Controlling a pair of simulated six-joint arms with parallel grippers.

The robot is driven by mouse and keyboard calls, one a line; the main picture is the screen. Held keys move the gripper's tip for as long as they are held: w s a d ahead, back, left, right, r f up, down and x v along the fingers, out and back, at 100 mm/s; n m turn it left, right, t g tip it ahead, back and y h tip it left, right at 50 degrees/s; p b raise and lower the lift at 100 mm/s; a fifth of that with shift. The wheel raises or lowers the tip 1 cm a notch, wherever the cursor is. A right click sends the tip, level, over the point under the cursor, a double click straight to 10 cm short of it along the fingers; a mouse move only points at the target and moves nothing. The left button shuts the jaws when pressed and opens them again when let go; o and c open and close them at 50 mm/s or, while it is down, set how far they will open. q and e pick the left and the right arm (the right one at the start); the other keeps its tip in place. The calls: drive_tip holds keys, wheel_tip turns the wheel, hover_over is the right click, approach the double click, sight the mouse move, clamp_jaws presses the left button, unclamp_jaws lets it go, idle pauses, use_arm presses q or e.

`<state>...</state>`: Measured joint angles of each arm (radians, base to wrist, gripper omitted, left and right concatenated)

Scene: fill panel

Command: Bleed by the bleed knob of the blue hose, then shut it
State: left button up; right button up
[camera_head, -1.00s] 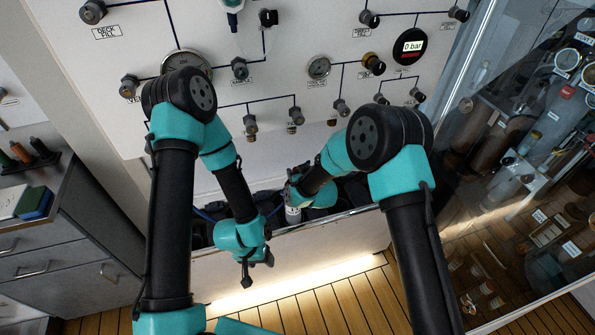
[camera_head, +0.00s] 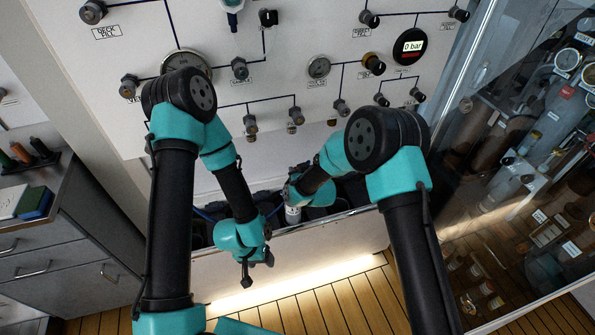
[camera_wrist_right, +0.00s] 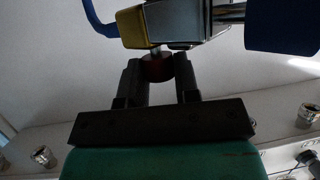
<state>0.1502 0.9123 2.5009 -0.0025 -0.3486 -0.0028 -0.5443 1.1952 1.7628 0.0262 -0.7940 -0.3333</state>
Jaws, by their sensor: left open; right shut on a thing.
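In the right wrist view, the small dark red bleed knob (camera_wrist_right: 157,68) sits under a fitting with a yellow part (camera_wrist_right: 131,28) and a grey body (camera_wrist_right: 175,22). The blue hose (camera_wrist_right: 96,18) curves down to the fitting at the left. My right gripper (camera_wrist_right: 157,75) is shut on the knob, one finger on each side. In the head view my right gripper (camera_head: 294,192) is low by the trough under the panel, and the knob is hidden. My left gripper (camera_head: 248,274) hangs lower, open and empty, in front of the white base panel.
The white panel (camera_head: 215,125) carries several valves, gauges and a round display (camera_head: 409,46) reading 0 bar. A dark trough (camera_head: 340,198) runs below it. A glass cabinet (camera_head: 520,150) stands at right, grey drawers (camera_head: 60,255) at left.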

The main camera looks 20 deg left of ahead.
drive_tip(key=shift+m+t+h, duration=0.6)
drive_tip(key=shift+m+h, duration=0.1)
drive_tip(key=shift+m, duration=0.1)
drive_tip(key=o, duration=0.9)
drive_tip(key=shift+s, duration=0.15)
drive_tip(key=v, duration=1.7)
drive_tip(key=shift+d+r, duration=0.1)
drive_tip(key=shift+r, duration=0.05)
